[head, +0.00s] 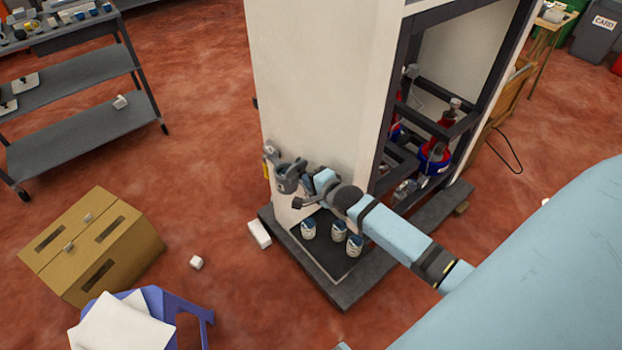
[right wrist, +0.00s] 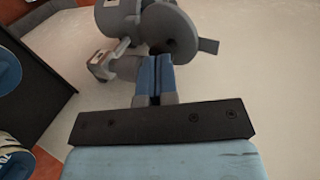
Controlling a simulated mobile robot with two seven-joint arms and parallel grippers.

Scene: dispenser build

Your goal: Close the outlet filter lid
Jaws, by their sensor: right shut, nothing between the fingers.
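A grey round fitting, which looks like the outlet filter (head: 287,180), sticks out from the lower part of the white dispenser panel. In the right wrist view, the filter (right wrist: 115,18) is at the top, with a darker round disc (right wrist: 180,38) facing me. I cannot tell whether this disc is the lid or how far it is open. My right gripper (head: 307,181) is beside the fitting. Its blue fingers (right wrist: 155,64) are together and empty, just below the disc; contact cannot be told. My left gripper is not in view.
The white dispenser cabinet (head: 315,80) stands on a dark base (head: 365,288). Red floor between is mostly free.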

